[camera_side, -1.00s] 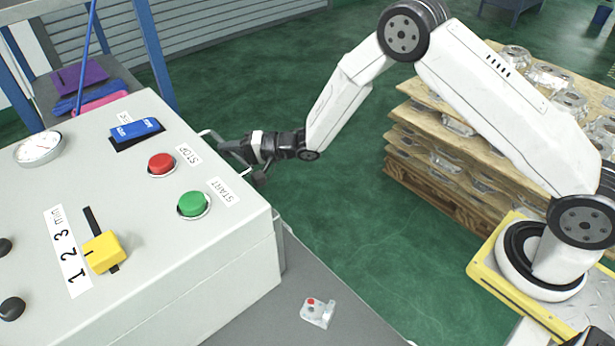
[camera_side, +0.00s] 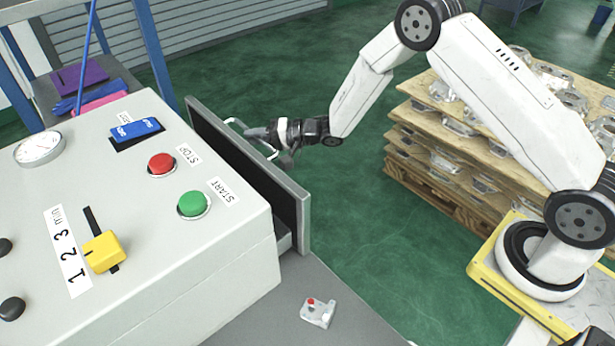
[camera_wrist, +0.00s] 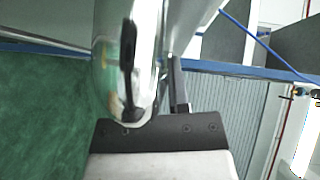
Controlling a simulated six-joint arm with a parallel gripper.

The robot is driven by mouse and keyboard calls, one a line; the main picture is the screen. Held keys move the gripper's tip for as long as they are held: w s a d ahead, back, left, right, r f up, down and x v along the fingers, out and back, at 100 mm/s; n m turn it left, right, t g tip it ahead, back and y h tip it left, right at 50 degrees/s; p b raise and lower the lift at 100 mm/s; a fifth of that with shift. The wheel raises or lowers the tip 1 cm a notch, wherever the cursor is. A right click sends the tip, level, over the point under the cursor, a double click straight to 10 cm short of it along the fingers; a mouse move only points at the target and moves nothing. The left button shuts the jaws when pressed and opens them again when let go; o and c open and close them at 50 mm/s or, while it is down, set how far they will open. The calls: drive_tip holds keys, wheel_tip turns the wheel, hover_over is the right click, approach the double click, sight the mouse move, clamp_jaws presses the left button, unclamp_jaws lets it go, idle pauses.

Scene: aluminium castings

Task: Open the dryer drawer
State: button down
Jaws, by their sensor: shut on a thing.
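The dryer (camera_side: 150,230) is a light grey box with buttons on top, at the left of the side view. Its drawer front (camera_side: 250,172) is a dark panel with a grey rim and stands out from the box, with a gap between them. A metal bar handle (camera_side: 236,123) is on the outer face of the drawer front. My gripper (camera_side: 272,138) is shut on this handle. In the wrist view a shiny metal bar (camera_wrist: 132,60) fills the upper middle, very close.
A pallet stack (camera_side: 440,160) of castings stands behind my arm at the right. The green floor between the drawer and the pallet is clear.

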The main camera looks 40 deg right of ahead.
drive_tip(key=d, duration=2)
drive_tip(key=shift+d, duration=0.25)
drive_tip(key=c, duration=0.6)
unclamp_jaws()
drive_tip(key=shift+s, duration=0.1)
drive_tip(key=shift+v, duration=3.85)
